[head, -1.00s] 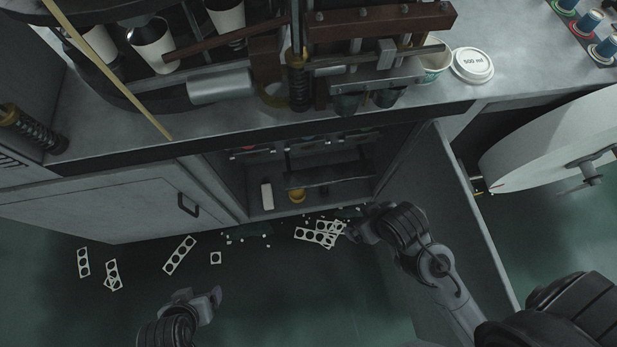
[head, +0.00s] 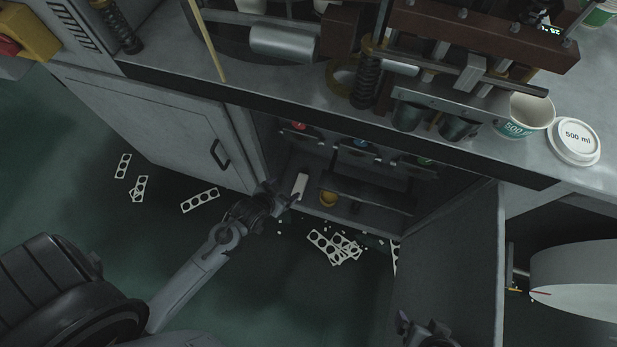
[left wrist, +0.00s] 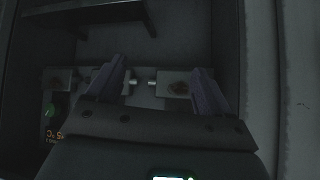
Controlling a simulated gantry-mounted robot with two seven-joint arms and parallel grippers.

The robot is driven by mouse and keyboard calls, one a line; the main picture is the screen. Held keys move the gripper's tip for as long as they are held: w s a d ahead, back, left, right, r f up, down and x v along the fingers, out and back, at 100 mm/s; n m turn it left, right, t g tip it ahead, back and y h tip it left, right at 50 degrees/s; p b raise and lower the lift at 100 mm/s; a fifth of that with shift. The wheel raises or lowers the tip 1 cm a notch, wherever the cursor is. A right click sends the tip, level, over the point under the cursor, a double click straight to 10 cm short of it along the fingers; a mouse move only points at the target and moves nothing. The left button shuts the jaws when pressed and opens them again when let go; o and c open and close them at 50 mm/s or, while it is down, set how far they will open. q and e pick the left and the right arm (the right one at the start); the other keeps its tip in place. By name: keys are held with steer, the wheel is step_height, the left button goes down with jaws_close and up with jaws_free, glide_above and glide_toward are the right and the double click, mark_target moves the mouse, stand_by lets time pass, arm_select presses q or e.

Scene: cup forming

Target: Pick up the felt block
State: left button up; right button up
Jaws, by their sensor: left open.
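The pale, upright block that I take for the felt block (head: 300,186) stands inside the open cabinet, near its left side, on the cabinet floor. My left gripper (head: 285,194) is just in front of it, at the cabinet opening. Its fingers overlap the lower part of the block in this view, and I cannot tell if they touch it. In the left wrist view the left gripper (left wrist: 156,85) is open, its two fingers well apart, and no block shows clearly between them. My right gripper (head: 412,328) is low at the bottom edge, partly cut off.
A yellow round piece (head: 328,199) stands right of the block, near a dark shelf bar (head: 370,190). The open cabinet door (head: 455,260) bounds the right side. Punched strips (head: 200,200) litter the floor. A paper cup (head: 528,118) and lid (head: 574,137) sit on the counter above.

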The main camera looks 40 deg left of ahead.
arm_select(q)
steer(key=w+a+f+n+t+y+b, duration=0.15)
steer(key=f+b, duration=0.25)
steer(key=f, duration=0.6)
steer(key=w+a+f+t+b, duration=0.1)
steer(key=w+a+f+b, duration=0.3)
steer(key=f, duration=0.6)
steer(key=n+t+y+b, duration=0.1)
steer(key=n+y+b, duration=0.1)
steer(key=b, duration=1)
glide_toward(298, 189)
steer(key=b+x, duration=0.3)
steer(key=x, duration=0.2)
steer(key=shift+f, duration=0.3)
steer(key=shift+w+a+b, duration=0.1)
steer(key=shift+w+b, duration=0.25)
steer(key=shift+w+a+f+b, duration=0.15)
steer(key=shift+w+f+b, duration=0.3)
steer(key=shift+b, duration=0.35)
steer(key=b+x, duration=0.2)
steer(key=x, duration=0.1)
steer(key=shift+w+r+b, duration=0.1)
steer(key=shift+b, duration=0.2)
steer(key=shift+w+a, duration=0.1)
steer(key=shift+w, duration=0.35)
steer(key=shift+s, duration=0.1)
steer(key=shift+c, duration=0.7)
steer(key=c, duration=0.9)
